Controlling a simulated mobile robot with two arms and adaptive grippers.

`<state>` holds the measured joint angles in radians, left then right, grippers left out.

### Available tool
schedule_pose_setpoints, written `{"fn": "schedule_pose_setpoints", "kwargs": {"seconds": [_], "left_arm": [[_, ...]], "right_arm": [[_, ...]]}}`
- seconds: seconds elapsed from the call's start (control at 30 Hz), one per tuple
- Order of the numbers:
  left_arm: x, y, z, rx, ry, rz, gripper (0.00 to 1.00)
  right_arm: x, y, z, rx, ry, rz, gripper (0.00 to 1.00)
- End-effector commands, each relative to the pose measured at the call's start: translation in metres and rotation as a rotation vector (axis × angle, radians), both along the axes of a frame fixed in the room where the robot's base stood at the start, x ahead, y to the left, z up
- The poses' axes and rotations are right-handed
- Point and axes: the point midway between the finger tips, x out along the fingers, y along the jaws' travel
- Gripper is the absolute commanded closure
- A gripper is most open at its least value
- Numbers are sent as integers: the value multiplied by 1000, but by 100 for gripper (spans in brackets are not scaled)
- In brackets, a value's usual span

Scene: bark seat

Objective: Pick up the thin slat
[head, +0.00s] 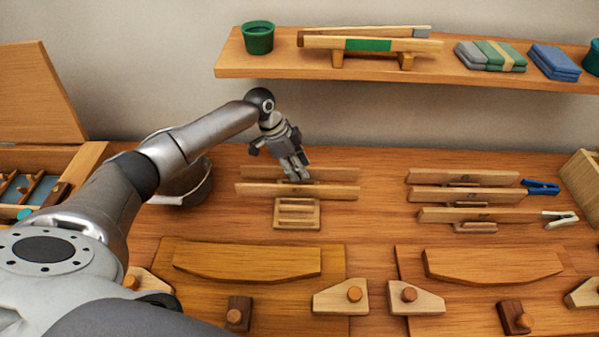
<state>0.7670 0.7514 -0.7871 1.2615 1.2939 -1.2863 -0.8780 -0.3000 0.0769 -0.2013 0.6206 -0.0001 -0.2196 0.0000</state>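Two long wooden slats stand on edge in the head view, left of centre: a rear slat (335,173) and a front slat (262,189), by a small slotted wooden block (297,222). Three similar slats stand at the right: a back one (450,177), a middle one (490,195) and a front one (500,215). I cannot tell by sight which is the thin slat. My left gripper (295,174) points down at the left pair, its fingertips overlapping the rear slat in the picture. Whether it touches or grips is unclear. My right gripper is not in view.
Two boards with curved wooden pieces (248,262) (492,265) lie in front, with knobbed wooden blocks (341,297) around them. A blue clamp (541,187) and a white clamp (560,219) lie right. A shelf (290,68) spans the back wall; a grey bowl (185,187) stands behind my arm.

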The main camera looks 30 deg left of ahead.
Motion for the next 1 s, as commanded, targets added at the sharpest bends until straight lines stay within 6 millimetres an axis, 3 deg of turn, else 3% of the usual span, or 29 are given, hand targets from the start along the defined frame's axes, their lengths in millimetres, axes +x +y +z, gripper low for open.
{"fn": "schedule_pose_setpoints", "kwargs": {"seconds": [0.17, 0.43, 1.0], "left_arm": [[0, 0, -1, 0, 0, 0, 66], [0, 0, -1, 0, 1, 0, 100], [1, 0, 8, -1, -3, -1, 100]], "right_arm": [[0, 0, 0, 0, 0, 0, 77], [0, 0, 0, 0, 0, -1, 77], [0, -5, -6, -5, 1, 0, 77]]}}
